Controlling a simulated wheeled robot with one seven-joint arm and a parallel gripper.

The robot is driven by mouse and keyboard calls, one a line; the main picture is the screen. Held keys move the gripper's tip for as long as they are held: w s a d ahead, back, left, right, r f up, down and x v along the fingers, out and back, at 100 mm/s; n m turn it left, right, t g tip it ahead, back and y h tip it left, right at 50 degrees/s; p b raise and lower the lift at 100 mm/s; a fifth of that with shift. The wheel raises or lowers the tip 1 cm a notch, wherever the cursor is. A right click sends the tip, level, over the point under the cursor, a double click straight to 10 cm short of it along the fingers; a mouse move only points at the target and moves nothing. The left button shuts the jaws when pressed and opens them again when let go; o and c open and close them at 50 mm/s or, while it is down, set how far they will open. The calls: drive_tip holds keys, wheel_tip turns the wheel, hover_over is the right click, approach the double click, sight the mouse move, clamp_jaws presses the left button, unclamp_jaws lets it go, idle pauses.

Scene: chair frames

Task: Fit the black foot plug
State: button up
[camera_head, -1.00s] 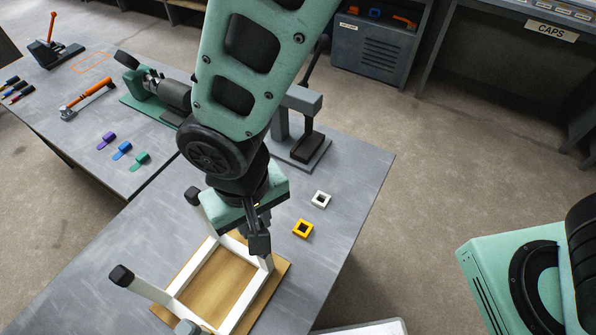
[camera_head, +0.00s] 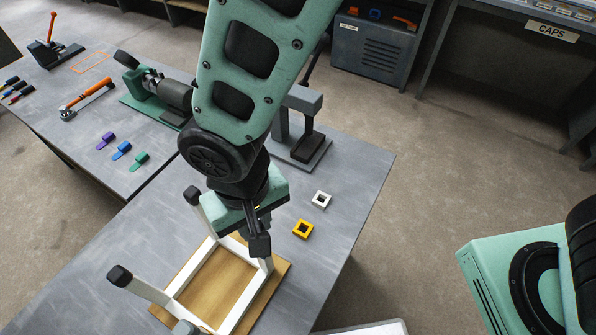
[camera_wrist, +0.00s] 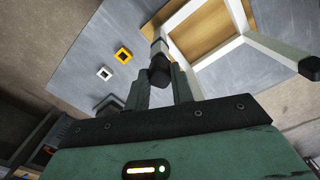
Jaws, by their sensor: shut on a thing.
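The white chair frame (camera_head: 234,309) lies upside down on a wooden board (camera_head: 222,282), legs pointing up. Two legs end in black plugs, one at the back left (camera_head: 192,195) and one at the front left (camera_head: 120,275). My gripper (camera_head: 260,241) is over the right-hand leg. In the wrist view, my gripper (camera_wrist: 159,88) is shut on a black foot plug (camera_wrist: 160,72). The plug is in line with the end of a white leg (camera_wrist: 159,48) and appears to meet it. I cannot tell how far it is seated. The fingers partly hide the plug in the head view.
A yellow square ring (camera_head: 302,229) and a white one (camera_head: 321,199) lie on the grey table (camera_head: 355,205) right of the frame. A grey press-like stand (camera_head: 301,150) is behind. Purple, blue and green pieces (camera_head: 122,150) lie at the left.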

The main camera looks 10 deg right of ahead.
drive_tip(key=shift+f+b, duration=0.4)
drive_tip(key=shift+f, duration=0.3)
drive_tip(key=o, duration=1.1)
drive_tip(key=shift+c, duration=0.2)
wheel_tip(320, 180, up, 17)
drive_tip(key=b, duration=0.3)
drive_tip(key=shift+r, duration=0.2)
